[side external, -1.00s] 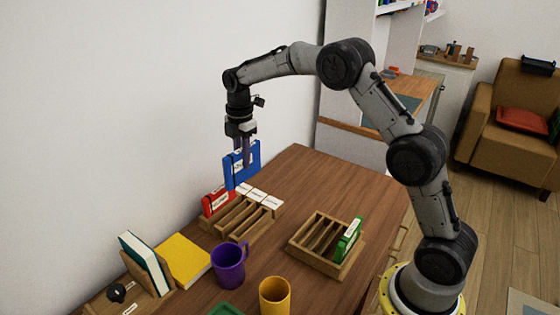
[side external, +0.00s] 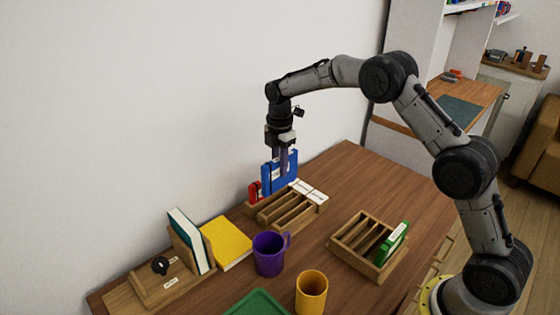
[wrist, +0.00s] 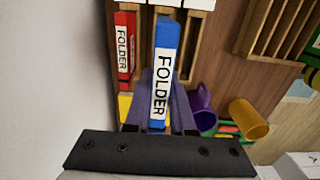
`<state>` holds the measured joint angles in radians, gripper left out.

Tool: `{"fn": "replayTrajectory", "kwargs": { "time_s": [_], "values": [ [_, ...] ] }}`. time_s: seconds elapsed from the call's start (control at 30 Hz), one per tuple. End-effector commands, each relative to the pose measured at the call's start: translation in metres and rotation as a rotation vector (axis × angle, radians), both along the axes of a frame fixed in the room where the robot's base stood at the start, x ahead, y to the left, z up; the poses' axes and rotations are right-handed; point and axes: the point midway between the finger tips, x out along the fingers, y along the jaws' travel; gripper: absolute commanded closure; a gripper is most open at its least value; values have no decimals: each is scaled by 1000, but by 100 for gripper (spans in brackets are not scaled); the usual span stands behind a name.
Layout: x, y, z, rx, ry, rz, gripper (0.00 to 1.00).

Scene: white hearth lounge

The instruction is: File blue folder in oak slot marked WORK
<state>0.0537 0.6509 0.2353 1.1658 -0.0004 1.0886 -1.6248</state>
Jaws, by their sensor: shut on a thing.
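My gripper (side external: 284,166) is shut on the blue folder (side external: 270,181), holding it upright. In the wrist view the blue folder (wrist: 168,50) shows its white FOLDER spine label between the fingers. The folder is over the back left part of the wooden slotted rack (side external: 262,217), beside the red folder (side external: 254,193). I cannot tell whether its lower edge is inside a slot. White tags (side external: 308,191) stand along the rack's far right side; their writing is too small to read. The red folder (wrist: 124,45) stands left of the blue one in the wrist view.
A second wooden rack (side external: 350,256) holds a green folder (side external: 392,243). A purple mug (side external: 268,255), yellow cup (side external: 311,292) and green tray (side external: 256,304) are nearer the camera. A book holder (side external: 187,250) and yellow book (side external: 228,243) lie left. The wall runs close behind.

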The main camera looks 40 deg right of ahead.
Motion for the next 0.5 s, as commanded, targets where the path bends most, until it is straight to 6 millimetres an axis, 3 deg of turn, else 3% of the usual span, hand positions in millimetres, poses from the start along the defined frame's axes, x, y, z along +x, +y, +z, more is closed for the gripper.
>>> {"fn": "replayTrajectory", "kwargs": {
  "time_s": [0.5],
  "values": [
    [-1,0,-46,0,2,0,100]
  ]
}}
